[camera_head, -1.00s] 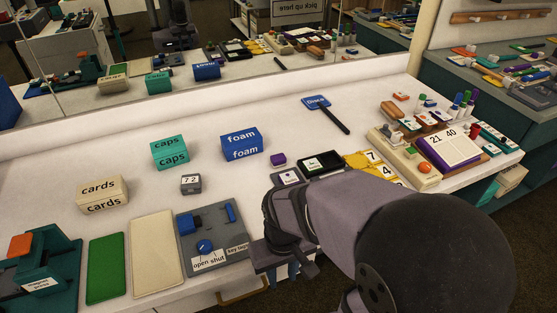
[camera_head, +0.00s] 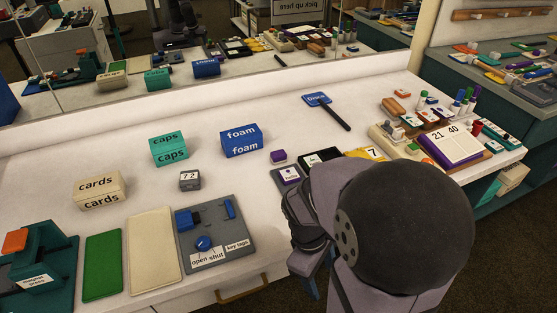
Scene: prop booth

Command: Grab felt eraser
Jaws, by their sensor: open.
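A small purple block (camera_head: 278,157) stands on the white counter, right of the blue foam box; it may be the felt eraser, but I cannot tell for sure. A brown rounded block (camera_head: 394,106) at the back right could also be it. My gripper (camera_head: 311,283) is at the counter's front edge, below and right of the purple block and apart from it. It is open, with its fingers mostly hidden behind my wrist and forearm. I see nothing held in it.
The blue foam box (camera_head: 241,142), teal caps box (camera_head: 169,149) and cream cards box (camera_head: 100,190) stand left. A blue paddle (camera_head: 318,99) lies behind. The counter's back left is clear.

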